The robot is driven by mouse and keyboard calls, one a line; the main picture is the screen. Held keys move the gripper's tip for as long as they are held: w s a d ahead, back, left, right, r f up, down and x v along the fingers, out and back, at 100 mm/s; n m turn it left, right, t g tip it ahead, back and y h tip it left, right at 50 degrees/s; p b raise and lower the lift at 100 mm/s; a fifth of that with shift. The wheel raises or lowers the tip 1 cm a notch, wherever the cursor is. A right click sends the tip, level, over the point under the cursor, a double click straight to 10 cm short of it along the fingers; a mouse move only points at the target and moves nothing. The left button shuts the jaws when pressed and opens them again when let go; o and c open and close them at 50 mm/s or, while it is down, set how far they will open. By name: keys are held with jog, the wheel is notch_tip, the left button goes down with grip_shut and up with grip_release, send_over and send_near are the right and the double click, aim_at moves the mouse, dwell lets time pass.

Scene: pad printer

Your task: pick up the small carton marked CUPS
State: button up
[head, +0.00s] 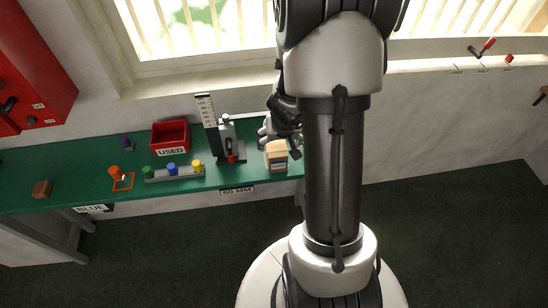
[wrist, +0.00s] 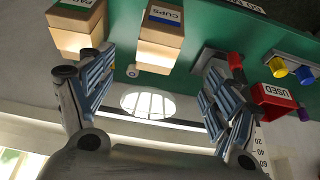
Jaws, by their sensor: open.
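The small carton marked CUPS (wrist: 163,17) is tan with a blue label and stands upright on the green bench. In the wrist view it lies beyond the gap between my fingers. A tan carton (head: 277,157) in the head view, right of the pad printer, appears to be the same one. My gripper (wrist: 156,58) is open and empty, its two ridged fingers spread apart. In the head view my gripper (head: 280,138) is just behind and above the carton; whether it touches is unclear there. In the wrist view a gap shows between them.
A second carton marked PA… (wrist: 77,20) stands close beside CUPS; my arm hides it in the head view. The pad printer (head: 227,140) with its upright scale, a red USED bin (head: 170,138) and a rail of coloured knobs (head: 173,172) are left. The wall and window sill are behind.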

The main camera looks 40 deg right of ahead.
aim_at(277, 150)
jog(key=b+x, duration=0.4)
jog(key=x, duration=0.3)
jog(key=shift+w+f, duration=0.1)
jog(key=shift+f, duration=0.1)
jog(key=b+x, duration=0.3)
jog(key=x, duration=0.2)
jog(key=shift+d, duration=0.15)
jog(key=c, duration=1.2)
jog(key=shift+c, duration=0.4)
jog(key=shift+r, duration=0.2)
